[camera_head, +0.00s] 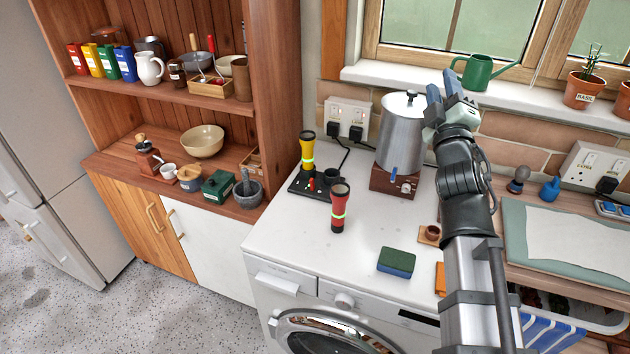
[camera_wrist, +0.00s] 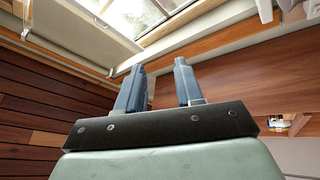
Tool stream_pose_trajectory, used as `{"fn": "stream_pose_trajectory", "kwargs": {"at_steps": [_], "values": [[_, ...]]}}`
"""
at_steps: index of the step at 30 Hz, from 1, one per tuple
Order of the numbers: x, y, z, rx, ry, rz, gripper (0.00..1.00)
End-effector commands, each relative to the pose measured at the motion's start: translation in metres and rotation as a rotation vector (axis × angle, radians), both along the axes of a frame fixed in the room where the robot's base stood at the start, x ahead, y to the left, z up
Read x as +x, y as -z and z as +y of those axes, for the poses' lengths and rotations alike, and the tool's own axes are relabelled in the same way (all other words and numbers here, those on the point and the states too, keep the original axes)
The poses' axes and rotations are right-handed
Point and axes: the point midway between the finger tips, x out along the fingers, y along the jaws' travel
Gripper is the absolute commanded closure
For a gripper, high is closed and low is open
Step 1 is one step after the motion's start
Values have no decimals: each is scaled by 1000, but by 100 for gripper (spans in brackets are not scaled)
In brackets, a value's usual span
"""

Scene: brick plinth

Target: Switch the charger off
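The black charger (camera_head: 318,187) lies on the white worktop, with a yellow torch (camera_head: 307,152) standing upright in it. Small red parts show on its top; whether any is a lit switch is too small to tell. A red torch (camera_head: 339,208) stands upright on the worktop in front of it. A double wall socket (camera_head: 348,112) behind holds two black plugs, and a cable runs down toward the charger. My gripper (camera_head: 442,86) is raised beside the steel urn, well right of the charger, pointing up. In the wrist view its blue fingers (camera_wrist: 159,66) are apart with nothing between them.
The steel urn (camera_head: 401,138) on its brown base stands between my gripper and the charger. A green watering can (camera_head: 480,72) sits on the sill.

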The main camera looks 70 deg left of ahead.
Motion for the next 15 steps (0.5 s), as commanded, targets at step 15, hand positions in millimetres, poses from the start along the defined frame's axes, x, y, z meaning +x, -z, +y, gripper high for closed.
{"fn": "stream_pose_trajectory", "kwargs": {"at_steps": [15], "values": [[-136,153,169,-723,201,-667,64]]}}
